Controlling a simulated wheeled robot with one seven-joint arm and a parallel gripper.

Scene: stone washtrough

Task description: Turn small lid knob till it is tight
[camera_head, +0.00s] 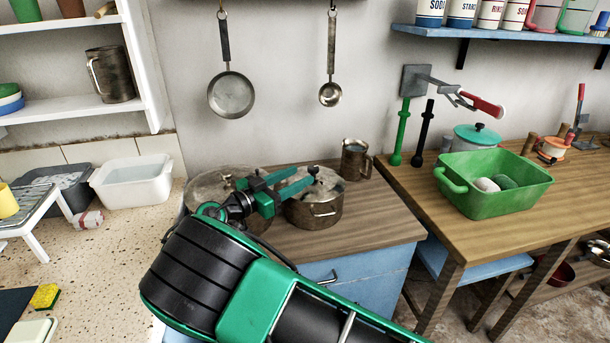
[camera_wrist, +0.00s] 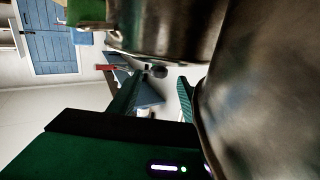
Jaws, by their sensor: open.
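The small pot (camera_head: 312,210) is a brown-grey metal pot with a lid, standing on the wooden top of the blue cabinet. Its dark small lid knob (camera_head: 314,170) shows at the far end of my gripper (camera_head: 300,178). My gripper is open, with green fingers reaching right over the small pot's lid. I cannot tell whether the fingers touch the knob or stand around it. In the wrist view my gripper (camera_wrist: 157,92) shows its two fingers apart, with curved metal pot walls close by.
A larger lidded pot (camera_head: 208,190) stands close on the left, partly behind my arm. A metal jug (camera_head: 355,160) stands behind right. A pan (camera_head: 231,95) and ladle (camera_head: 330,93) hang above. A green tub (camera_head: 495,200) sits on the right table.

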